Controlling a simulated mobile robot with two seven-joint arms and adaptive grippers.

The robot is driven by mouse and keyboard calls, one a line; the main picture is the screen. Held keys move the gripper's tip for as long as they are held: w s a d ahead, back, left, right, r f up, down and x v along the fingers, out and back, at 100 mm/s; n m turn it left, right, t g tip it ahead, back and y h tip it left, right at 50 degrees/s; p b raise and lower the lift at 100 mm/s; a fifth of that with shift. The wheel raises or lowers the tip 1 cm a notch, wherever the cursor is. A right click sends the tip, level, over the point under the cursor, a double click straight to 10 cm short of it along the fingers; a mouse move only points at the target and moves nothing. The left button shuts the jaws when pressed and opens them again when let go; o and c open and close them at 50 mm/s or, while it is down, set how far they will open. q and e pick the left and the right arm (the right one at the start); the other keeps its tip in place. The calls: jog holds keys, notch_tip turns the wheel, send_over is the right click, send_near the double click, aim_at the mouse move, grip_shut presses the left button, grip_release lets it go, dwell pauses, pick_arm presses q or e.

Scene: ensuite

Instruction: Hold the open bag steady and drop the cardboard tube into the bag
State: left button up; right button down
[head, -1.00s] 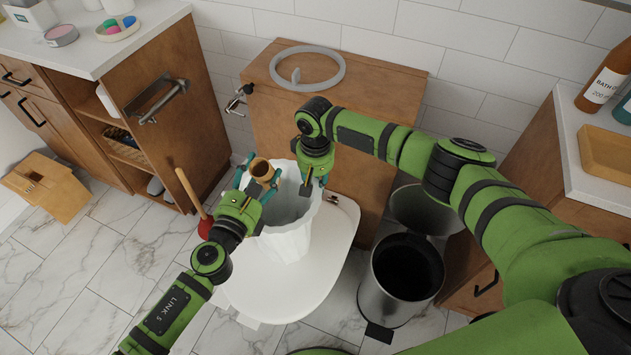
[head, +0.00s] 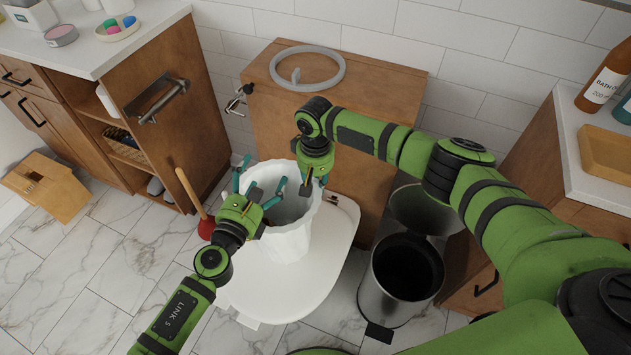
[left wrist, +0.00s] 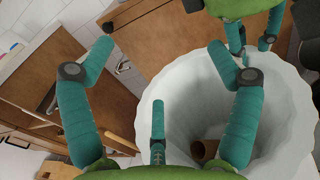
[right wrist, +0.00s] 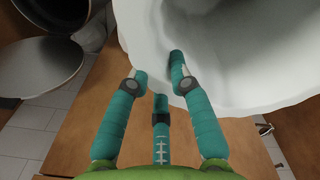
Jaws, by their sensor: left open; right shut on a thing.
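The white bag (head: 289,241) stands open and upright on the white toilet lid (head: 270,300). My right gripper (head: 312,180) is shut on the bag's rim at its far right side; the right wrist view shows the fingers (right wrist: 160,68) at the white rim (right wrist: 150,35). My left gripper (head: 259,186) is open and empty over the bag's left part of the mouth. The brown cardboard tube (left wrist: 203,151) lies down inside the bag in the left wrist view, partly hidden by a finger. In the head view the tube is barely visible, hidden by the bag wall and gripper.
A steel bin (head: 400,283) with its lid up stands right of the toilet. A red plunger (head: 205,228) stands left of it. A grey ring (head: 307,67) lies on the wooden cistern box (head: 385,85). A wooden cabinet (head: 160,90) with a towel bar is at left.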

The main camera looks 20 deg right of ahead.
pick_arm(q)
jog(key=v, duration=1.2)
dwell(0.8)
pick_arm(e)
jog(key=c, duration=1)
grip_release()
jog(key=shift+c, duration=0.2)
notch_tip(320, 180, up, 12)
